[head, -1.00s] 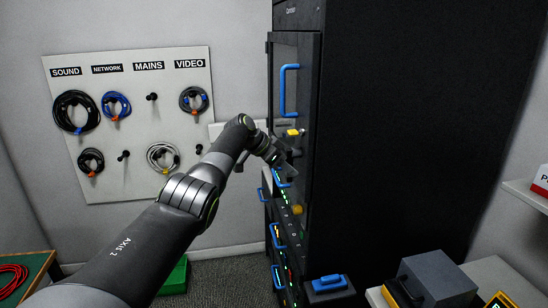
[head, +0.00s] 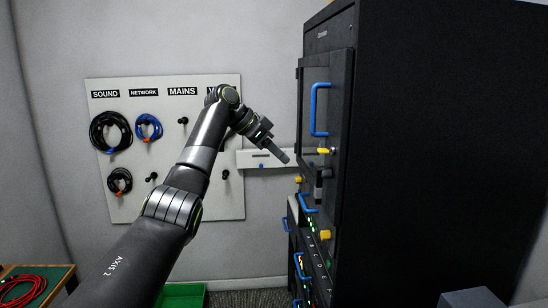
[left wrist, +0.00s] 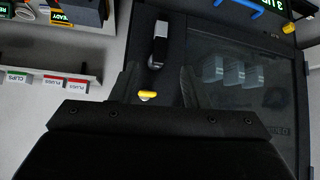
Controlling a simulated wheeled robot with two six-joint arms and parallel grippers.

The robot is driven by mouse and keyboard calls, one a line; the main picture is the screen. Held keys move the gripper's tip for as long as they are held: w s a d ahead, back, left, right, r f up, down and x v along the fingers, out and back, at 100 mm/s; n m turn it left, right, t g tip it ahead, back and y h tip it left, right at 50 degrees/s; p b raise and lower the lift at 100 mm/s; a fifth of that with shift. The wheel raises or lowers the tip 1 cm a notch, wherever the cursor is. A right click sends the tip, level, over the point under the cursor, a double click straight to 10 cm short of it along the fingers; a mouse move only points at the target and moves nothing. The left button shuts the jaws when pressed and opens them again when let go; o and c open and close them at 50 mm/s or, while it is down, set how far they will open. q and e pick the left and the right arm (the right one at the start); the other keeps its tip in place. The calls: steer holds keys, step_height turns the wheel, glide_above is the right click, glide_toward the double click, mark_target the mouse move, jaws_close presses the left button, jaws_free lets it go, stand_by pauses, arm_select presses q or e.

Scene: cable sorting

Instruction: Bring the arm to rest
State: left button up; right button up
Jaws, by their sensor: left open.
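My left arm reaches up from the lower left in the head view. Its left gripper (head: 276,148) hangs in the air just left of the black rack cabinet (head: 430,150), pointing toward its front. In the left wrist view the two dark fingers of the left gripper (left wrist: 157,88) stand apart. A yellow knob (left wrist: 147,95) and a dark latch with a pale face (left wrist: 159,45) show in the space between them, farther off. Nothing is held. My right gripper is not in view.
The cable board (head: 227,195) hangs on the wall behind the arm, which hides part of it. The cabinet's door has a blue handle (head: 314,110). A green box (head: 183,296) is on the floor. A table with a red cable (head: 22,288) is at lower left.

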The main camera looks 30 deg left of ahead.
arm_select(q)
steer(key=shift+s+a+r, duration=0.25)
steer(key=shift+a+r, duration=0.05)
steer(key=shift+r, duration=0.1)
steer(key=shift+f, duration=0.1)
